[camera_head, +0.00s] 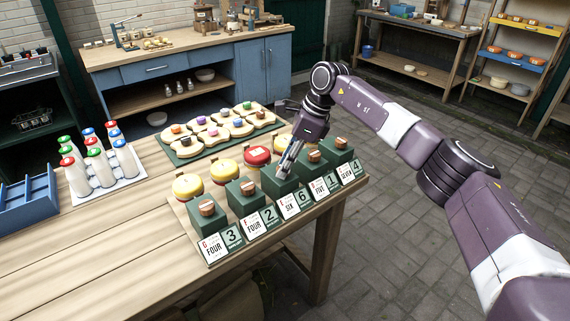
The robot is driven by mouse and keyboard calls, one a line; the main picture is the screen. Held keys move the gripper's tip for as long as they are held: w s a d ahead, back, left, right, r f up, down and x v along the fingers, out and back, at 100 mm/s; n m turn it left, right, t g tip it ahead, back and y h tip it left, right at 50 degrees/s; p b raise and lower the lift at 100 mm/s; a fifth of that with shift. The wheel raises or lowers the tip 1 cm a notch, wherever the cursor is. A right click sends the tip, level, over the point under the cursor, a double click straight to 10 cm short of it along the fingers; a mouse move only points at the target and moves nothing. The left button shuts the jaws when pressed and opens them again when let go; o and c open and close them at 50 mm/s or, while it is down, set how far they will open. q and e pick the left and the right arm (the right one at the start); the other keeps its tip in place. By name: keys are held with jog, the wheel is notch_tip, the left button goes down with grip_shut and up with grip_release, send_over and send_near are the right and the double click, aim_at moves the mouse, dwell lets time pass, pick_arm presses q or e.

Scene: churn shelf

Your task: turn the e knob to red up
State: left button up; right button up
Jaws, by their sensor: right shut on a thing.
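A row of green blocks with small brown knobs stands along the front of the wooden table, with a lettered and numbered card before each. The middle card (291,204) reads SIX and 6; its small letter looks like E. My right gripper (284,172) reaches down from the right onto the middle green block (279,190). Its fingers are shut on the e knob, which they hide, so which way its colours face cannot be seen. Behind this block sits a red round piece (256,155) with a pale label. My left gripper is out of view.
Neighbouring knobs (248,187) and (314,155) stand close on either side. Yellow round pieces (224,168) sit behind the row. A green board (184,153) with topped slices, a white tray (82,196) of capped bottles and a blue crate (52,192) are further left.

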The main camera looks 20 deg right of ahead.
jog(key=shift+w+d+r, duration=0.1)
jog(key=o, duration=1.2)
jog(key=shift+c, duration=0.2)
jog(key=v, duration=1.2)
